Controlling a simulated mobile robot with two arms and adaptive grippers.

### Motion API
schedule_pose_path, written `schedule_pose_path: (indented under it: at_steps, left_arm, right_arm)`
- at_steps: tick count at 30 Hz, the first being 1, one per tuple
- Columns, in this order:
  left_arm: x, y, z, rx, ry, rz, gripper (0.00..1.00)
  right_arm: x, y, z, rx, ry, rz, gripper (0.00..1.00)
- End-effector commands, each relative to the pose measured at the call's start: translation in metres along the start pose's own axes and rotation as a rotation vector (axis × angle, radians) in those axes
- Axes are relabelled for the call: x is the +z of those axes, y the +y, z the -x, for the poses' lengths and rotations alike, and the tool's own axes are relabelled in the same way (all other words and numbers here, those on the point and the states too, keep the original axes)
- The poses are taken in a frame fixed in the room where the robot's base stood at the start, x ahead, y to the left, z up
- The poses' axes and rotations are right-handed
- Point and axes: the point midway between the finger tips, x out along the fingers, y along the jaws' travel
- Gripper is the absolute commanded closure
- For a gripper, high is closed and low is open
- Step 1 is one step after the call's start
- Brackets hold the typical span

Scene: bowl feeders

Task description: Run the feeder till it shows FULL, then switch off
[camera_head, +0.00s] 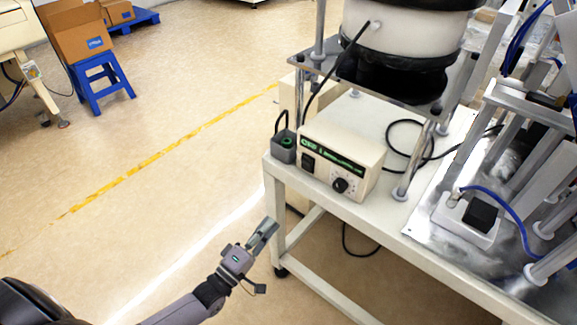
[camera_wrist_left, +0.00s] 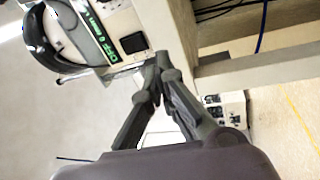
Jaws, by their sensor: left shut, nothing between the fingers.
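The feeder's control box (camera_head: 345,155) stands on the white bench. It has a black rocker switch (camera_head: 308,163), a black dial (camera_head: 340,185) and a display strip (camera_head: 335,157) with green letters. In the left wrist view the box (camera_wrist_left: 125,20) shows tilted, with its switch (camera_wrist_left: 133,43) and a green word on the display (camera_wrist_left: 108,48) that looks like OFF. The feeder bowl (camera_head: 400,35) is above, cut by the top edge; its inside is hidden. My left gripper (camera_head: 264,232) is shut and empty, left of the bench corner and below the box, touching nothing visible. My right gripper is not in view.
A small grey holder (camera_head: 284,150) with a green item stands left of the control box. A bench leg (camera_head: 277,232) is close to my left gripper. Metal posts and a fixture (camera_head: 475,215) fill the right side. The floor to the left is clear up to a blue stool (camera_head: 100,82).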

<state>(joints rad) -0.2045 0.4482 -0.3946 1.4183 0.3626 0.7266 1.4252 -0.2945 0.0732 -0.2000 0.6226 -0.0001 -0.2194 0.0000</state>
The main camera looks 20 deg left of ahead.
Motion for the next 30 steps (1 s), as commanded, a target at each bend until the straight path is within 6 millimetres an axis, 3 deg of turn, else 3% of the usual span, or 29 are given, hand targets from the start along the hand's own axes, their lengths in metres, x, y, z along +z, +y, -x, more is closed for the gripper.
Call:
schedule_pose_path:
  at_steps: [3, 6, 19, 23, 30]
  left_arm:
    - [0.000, 0.028, -0.007, 0.103, -0.010, 0.107, 1.00]
    - [-0.001, 0.040, -0.009, 0.140, -0.013, 0.151, 1.00]
    - [-0.001, 0.043, -0.015, 0.148, -0.013, 0.157, 1.00]
    - [-0.001, 0.046, -0.031, 0.149, -0.013, 0.156, 1.00]
    - [-0.001, 0.053, -0.081, 0.149, -0.013, 0.157, 1.00]
  right_arm:
    - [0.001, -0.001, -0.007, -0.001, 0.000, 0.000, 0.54]
    - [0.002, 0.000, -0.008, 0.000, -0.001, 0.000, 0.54]
    - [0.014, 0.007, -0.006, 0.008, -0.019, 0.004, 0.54]
    - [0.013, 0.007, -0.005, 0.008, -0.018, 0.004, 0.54]
    - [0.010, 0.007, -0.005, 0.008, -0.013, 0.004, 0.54]
